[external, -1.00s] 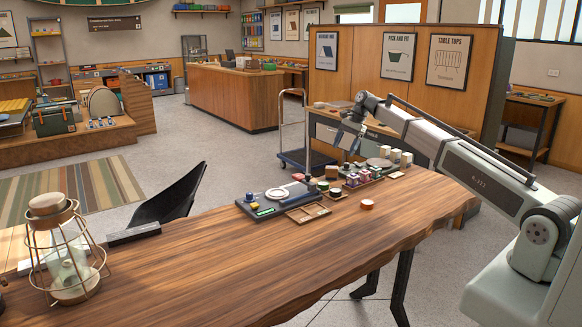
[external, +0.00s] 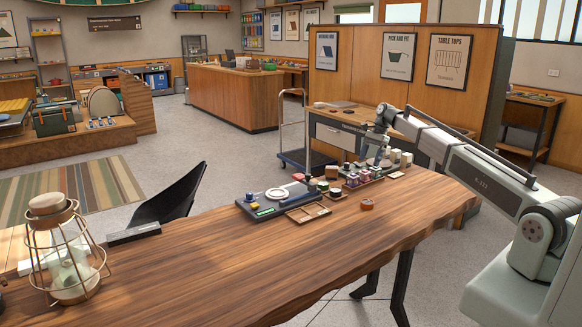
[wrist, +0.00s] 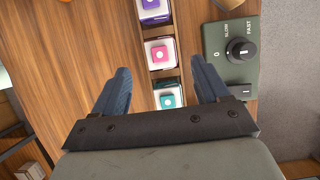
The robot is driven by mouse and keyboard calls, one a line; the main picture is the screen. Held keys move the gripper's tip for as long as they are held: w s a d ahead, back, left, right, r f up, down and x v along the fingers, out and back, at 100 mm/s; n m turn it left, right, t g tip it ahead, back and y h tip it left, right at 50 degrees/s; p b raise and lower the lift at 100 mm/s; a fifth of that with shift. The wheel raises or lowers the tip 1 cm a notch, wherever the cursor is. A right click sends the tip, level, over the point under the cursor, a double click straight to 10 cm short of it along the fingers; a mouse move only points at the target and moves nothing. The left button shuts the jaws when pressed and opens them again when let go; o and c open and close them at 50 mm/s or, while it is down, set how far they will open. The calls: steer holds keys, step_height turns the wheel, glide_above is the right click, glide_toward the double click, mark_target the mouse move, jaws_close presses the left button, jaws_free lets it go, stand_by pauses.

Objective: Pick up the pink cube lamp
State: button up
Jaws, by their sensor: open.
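The pink cube lamp (wrist: 160,53) shows in the wrist view as a pink-topped cube with a pale round spot, set in a wooden rack between a purple cube (wrist: 150,6) and a teal cube (wrist: 168,96). My gripper (wrist: 161,70) is open and empty. Its blue fingertips lie to either side of the row, the pink cube just beyond them and the teal cube between the fingers in the picture.
A dark green control box (wrist: 238,52) with a black knob stands right of the row, close to the right finger. A dark board with a white ring (external: 277,193) and a small wooden tray (external: 308,213) lie nearby. The table's near half (external: 250,265) is largely clear.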

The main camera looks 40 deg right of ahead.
mark_target(365, 171)
steer(key=shift+x, duration=3.2)
steer(key=shift+c, duration=0.2)
steer(key=c, duration=1.1)
